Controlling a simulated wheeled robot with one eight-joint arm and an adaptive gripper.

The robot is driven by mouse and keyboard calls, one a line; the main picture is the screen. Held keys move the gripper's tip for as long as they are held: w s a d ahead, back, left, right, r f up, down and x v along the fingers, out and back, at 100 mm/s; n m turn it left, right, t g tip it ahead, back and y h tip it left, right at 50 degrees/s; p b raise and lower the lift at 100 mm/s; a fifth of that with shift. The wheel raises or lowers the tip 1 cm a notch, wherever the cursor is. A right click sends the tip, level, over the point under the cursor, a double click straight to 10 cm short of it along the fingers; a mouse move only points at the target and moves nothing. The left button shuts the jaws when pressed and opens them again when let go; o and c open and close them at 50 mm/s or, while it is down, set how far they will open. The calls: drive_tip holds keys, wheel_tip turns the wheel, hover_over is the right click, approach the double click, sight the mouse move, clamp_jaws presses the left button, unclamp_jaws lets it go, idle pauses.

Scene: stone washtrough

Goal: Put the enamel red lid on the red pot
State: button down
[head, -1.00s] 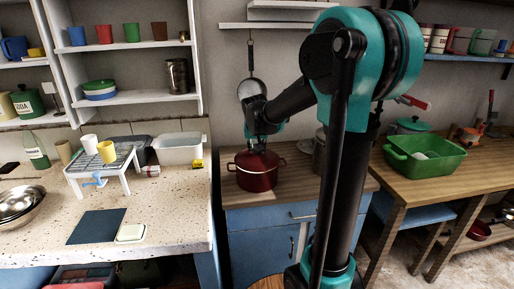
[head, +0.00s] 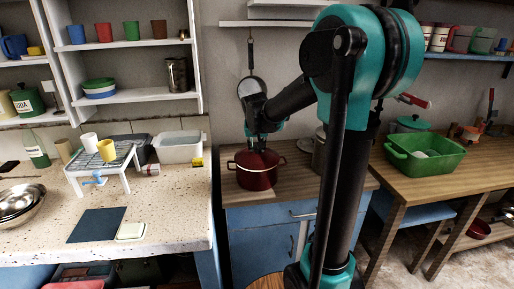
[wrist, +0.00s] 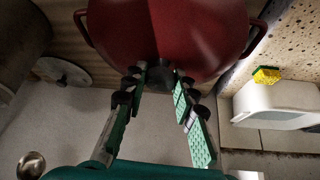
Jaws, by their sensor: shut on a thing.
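The red pot (head: 256,183) stands upright on the wooden top of the blue cabinet, with a loop handle on each side. The red lid (head: 258,158) is at the pot's mouth, directly under my gripper (head: 257,146). In the wrist view my gripper (wrist: 160,78) has its two fingers closed on the lid's dark knob (wrist: 161,74). The red lid and pot fill the top of that view and blend together, with pot handles at both sides. I cannot tell whether the lid rests fully on the rim or sits slightly above it.
A metal pot (head: 319,152) stands close to the right of the red pot. A white tub (head: 180,149) and a yellow sponge (head: 198,162) lie to the left on the stone counter. A pan (head: 252,90) hangs on the wall behind. Some wood in front is clear.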

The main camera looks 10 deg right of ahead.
drive_tip(key=shift+f, duration=0.2)
idle(0.6)
drive_tip(key=c, duration=0.6)
unclamp_jaws()
drive_tip(key=shift+c, duration=0.2)
drive_tip(key=shift+r, duration=3.5)
drive_tip(key=s+d+f, duration=0.1)
drive_tip(key=s+f, duration=0.5)
drive_tip(key=s, duration=0.4)
drive_tip(key=s+d+f+n+g, duration=0.1)
drive_tip(key=s+f, duration=0.6)
drive_tip(key=s, duration=0.3)
drive_tip(key=s+d+f+n+y, duration=0.1)
drive_tip(key=s+d+f, duration=0.1)
drive_tip(key=s+f, duration=0.5)
drive_tip(key=s, duration=0.3)
drive_tip(key=shift+g, duration=0.3)
